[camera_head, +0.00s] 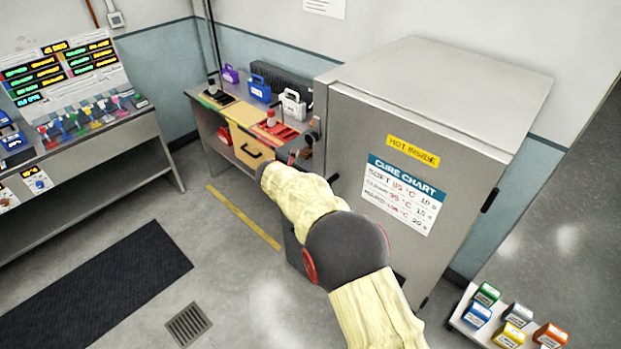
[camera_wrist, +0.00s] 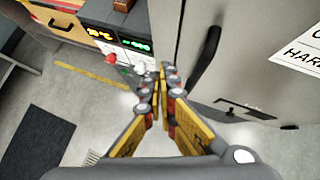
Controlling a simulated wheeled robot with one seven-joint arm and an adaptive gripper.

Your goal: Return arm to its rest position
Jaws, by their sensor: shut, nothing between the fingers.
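My arm reaches forward from the bottom of the head view toward the front left of a grey curing cabinet (camera_head: 390,105). The arm has pale yellow sleeves and a dark grey joint. My gripper (camera_wrist: 160,72) shows in the wrist view with its yellow and grey fingers together and nothing between them. It is in front of the cabinet (camera_wrist: 250,60), left of the dark door handle (camera_wrist: 207,57). In the head view the gripper is mostly hidden behind the arm; only small parts show near the cabinet's left edge.
A bench (camera_head: 203,107) with coloured modules stands left of the cabinet. A control panel (camera_wrist: 118,42) with lit displays is just beyond my fingers. A display table (camera_head: 75,155) is at far left, and a shelf (camera_head: 470,330) of coloured blocks at lower right.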

